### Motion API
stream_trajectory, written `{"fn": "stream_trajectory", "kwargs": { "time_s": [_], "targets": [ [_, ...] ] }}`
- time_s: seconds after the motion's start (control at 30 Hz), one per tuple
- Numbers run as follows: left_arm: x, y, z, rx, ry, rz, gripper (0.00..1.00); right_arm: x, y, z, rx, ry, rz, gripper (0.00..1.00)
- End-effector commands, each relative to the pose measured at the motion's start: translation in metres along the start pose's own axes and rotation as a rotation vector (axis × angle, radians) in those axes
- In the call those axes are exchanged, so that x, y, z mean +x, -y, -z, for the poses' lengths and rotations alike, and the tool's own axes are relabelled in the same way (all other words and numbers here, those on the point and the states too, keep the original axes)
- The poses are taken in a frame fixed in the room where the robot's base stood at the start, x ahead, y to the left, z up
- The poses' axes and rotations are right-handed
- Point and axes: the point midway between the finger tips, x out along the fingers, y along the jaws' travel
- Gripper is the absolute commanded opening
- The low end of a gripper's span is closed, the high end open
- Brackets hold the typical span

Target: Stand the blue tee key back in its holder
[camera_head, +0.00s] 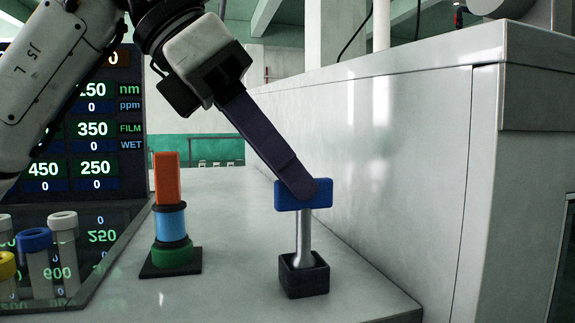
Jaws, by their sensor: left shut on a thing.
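The blue tee key (305,235) stands upright near the right end of the counter. Its blue crossbar is on top and its silver shaft goes down into the black square holder (304,277). My left gripper (304,190) reaches down from the upper left and is shut on the key's blue crossbar, its dark finger lying across the crossbar's near face. How deep the shaft sits in the holder is hidden by the holder's walls. My right gripper is not in view.
An orange, blue and green stack (168,222) stands on a black base left of the holder. Capped tubes (38,262) stand at the lower left by a dark display (100,140). A tall white cabinet wall (400,160) runs close along the right.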

Motion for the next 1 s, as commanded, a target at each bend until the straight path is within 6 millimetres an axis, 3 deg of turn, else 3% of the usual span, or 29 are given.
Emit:
{"fn": "stream_trajectory", "kwargs": {
  "time_s": [0.07, 0.1, 0.2, 0.57, 1.0],
  "targets": [
    [0.002, 0.000, 0.001, 0.000, 0.001, 0.000, 0.00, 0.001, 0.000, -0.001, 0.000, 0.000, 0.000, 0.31],
    [0.001, 0.000, 0.001, 0.000, 0.001, 0.000, 0.15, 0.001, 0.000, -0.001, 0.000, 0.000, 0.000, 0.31],
    [0.001, 0.000, 0.001, 0.000, 0.001, 0.000, 0.32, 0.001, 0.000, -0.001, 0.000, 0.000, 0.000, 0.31],
    [0.001, 0.000, 0.001, 0.000, -0.001, 0.000, 0.32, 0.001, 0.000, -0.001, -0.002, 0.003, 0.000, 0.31],
    [-0.080, 0.000, -0.001, -0.001, 0.003, -0.002, 0.32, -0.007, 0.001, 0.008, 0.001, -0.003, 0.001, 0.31]
  ]
}}
